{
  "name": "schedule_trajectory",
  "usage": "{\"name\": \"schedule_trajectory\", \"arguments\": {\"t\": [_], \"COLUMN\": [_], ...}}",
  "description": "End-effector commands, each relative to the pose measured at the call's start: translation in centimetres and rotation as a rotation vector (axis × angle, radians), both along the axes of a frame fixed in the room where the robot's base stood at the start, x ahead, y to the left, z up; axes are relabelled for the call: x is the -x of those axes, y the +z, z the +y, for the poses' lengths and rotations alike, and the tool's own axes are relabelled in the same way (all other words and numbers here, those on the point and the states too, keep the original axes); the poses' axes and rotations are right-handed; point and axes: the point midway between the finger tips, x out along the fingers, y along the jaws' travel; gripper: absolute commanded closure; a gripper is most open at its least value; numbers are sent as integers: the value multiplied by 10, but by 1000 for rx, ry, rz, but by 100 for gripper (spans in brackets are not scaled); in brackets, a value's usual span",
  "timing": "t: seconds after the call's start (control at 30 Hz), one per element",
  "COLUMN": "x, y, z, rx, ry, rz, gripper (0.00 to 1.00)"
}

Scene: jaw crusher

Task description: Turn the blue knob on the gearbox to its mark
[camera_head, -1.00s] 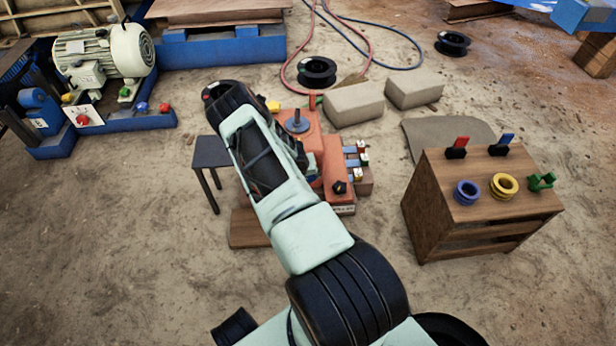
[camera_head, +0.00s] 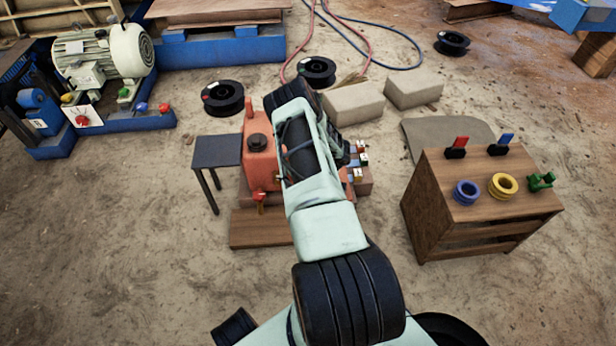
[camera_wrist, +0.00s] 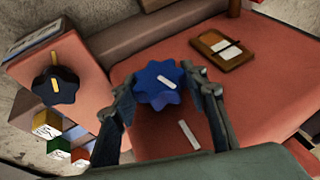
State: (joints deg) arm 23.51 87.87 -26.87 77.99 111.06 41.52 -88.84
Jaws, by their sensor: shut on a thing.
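The red gearbox (camera_head: 262,165) stands on the ground in the middle of the head view, partly covered by my arm. In the wrist view, the blue knob (camera_wrist: 153,92) is a lobed knob with a white pointer stripe, on the red gearbox top (camera_wrist: 245,100). My gripper (camera_wrist: 160,82) is shut on the blue knob, one finger on each side. A white mark (camera_wrist: 189,135) lies on the red surface, below and right of the knob. The stripe points down and right at a shallower angle than the mark's direction from the knob. The head view hides the knob.
A black knob (camera_wrist: 54,86) with a yellow stripe sits left of the blue one. A brown plate (camera_wrist: 222,50) lies behind right. A small dark table (camera_head: 217,150) stands left of the gearbox; a wooden cabinet (camera_head: 425,205) with rings stands right. Pale blocks (camera_head: 353,103) lie behind.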

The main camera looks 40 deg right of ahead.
Motion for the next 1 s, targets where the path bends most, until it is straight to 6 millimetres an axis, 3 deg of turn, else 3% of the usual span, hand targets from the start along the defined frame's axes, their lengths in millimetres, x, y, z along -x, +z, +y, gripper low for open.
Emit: {"name": "schedule_trajectory", "arguments": {"t": [0.4, 1.0], "x": [1, 1], "y": [-1, -1], "z": [-2, -1], "rx": [-207, -254], "ry": [-2, 0], "rz": [-129, -156], "gripper": [84, 84]}}
